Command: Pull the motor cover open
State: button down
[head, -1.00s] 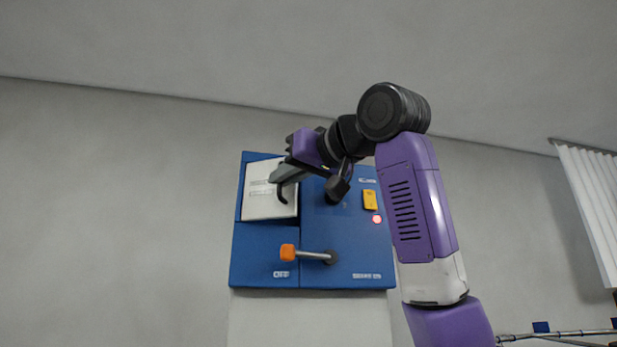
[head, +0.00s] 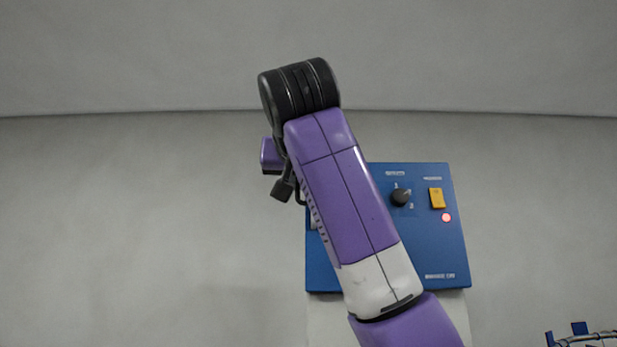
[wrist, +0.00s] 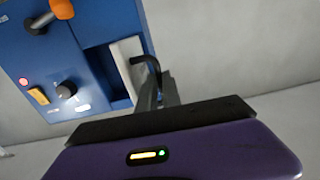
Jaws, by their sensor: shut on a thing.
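The white motor cover (wrist: 128,66) stands out from the blue panel (wrist: 45,70) in the wrist view, swung partly open. A darker blue recess (wrist: 98,68) shows beside it. The cover's black hooked handle (wrist: 146,62) is between the grey fingers of my gripper (wrist: 155,84), which is shut on it. In the head view my arm hides the cover, the handle and the fingertips; only a purple part of my gripper shows at the arm's left.
The blue panel also carries a black rotary knob (head: 400,197), a yellow switch (head: 437,198), a lit red lamp (head: 446,217) and an orange-tipped lever (wrist: 62,9). A rail with blue pieces (head: 580,330) is at the lower right.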

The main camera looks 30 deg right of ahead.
jog(key=shift+w+a+m+g+h+p, duration=0.3)
jog(key=shift+w+a+m+g+h, duration=0.35)
jog(key=shift+h, duration=0.45)
jog(key=shift+d, duration=0.1)
jog(key=c, duration=1.5)
grip_release()
jog(key=shift+c, duration=0.2)
jog(key=b+v, duration=0.3)
jog(key=v, duration=0.5)
